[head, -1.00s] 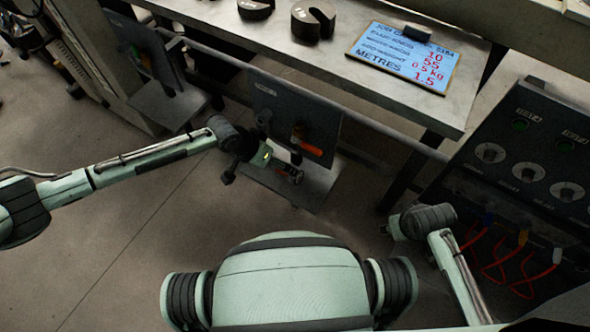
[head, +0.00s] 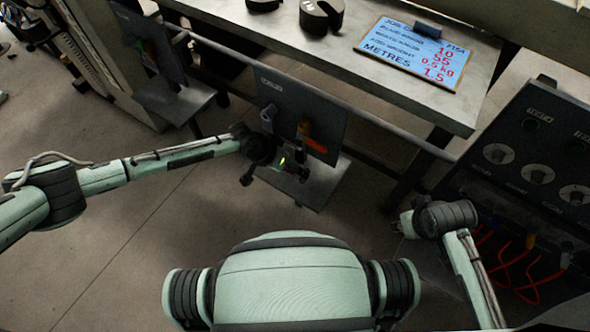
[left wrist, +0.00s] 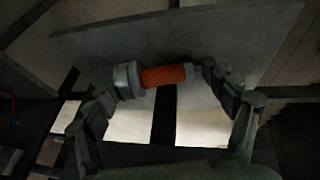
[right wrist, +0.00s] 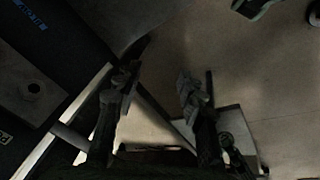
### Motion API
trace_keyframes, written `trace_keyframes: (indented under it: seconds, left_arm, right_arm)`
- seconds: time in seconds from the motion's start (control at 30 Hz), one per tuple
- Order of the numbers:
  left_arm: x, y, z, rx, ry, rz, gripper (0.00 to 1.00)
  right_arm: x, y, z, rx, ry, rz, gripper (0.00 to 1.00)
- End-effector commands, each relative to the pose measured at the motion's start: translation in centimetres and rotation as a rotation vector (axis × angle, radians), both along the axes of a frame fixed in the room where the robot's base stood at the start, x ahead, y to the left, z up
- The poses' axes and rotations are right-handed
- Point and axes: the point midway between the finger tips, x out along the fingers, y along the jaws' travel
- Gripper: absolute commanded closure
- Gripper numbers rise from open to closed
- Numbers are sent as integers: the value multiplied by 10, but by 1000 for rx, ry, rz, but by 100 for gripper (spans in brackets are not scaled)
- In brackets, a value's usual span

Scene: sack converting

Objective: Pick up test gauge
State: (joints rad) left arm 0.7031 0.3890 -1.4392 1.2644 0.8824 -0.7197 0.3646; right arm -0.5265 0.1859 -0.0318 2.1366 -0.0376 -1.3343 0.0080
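The test gauge appears to be the orange cylinder with a grey collar (left wrist: 160,76), lying across the left wrist view in front of a grey panel. In the head view its orange part (head: 316,145) shows against the upright dark panel of a small stand. My left gripper (head: 287,146) is just left of it. In the left wrist view my left gripper (left wrist: 166,82) has its fingers spread, one near each end of the gauge; contact is unclear. My right gripper (right wrist: 156,88) is open and empty, low on the right in the head view (head: 405,224).
The gauge's stand has a grey base plate (head: 318,190). A workbench (head: 350,82) behind it carries a job card (head: 415,52) and dark slotted weights (head: 320,16). A control panel with knobs (head: 530,150) and red cables stands at right.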

Motion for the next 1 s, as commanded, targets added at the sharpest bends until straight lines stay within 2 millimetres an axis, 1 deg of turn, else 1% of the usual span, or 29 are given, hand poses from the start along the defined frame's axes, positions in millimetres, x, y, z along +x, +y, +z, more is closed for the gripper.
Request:
trace_keyframes:
  seconds: [0.03,0.13,0.43,0.47,0.5,0.57,0.63,0.73,0.77,0.8,1.0]
  left_arm:
    - [-1,0,-1,1,3,-1,39]
    - [-2,0,-2,1,3,-1,51]
    - [-2,0,1,1,5,-1,52]
    - [-2,0,2,1,4,-2,58]
    - [-3,0,5,-1,4,-2,69]
    - [-2,0,10,-1,4,-1,69]
    - [-2,0,21,-1,2,0,69]
    - [-1,-1,40,-3,1,-1,69]
    - [0,3,45,0,0,1,69]
    - [2,14,47,3,2,4,69]
    - [12,53,72,1,0,3,69]
  right_arm:
    - [0,1,0,1,0,-1,60]
    - [0,2,-1,4,-1,-1,60]
    - [1,5,0,11,-3,-4,60]
    - [1,5,0,11,-3,-4,60]
    - [1,5,0,11,-4,-4,60]
    - [1,5,0,12,-4,-3,60]
    - [2,5,-2,13,-5,-3,60]
    - [2,4,-11,14,3,1,60]
    - [3,3,-17,14,5,3,60]
    - [3,3,-20,13,7,4,60]
    - [3,3,-20,14,7,3,60]
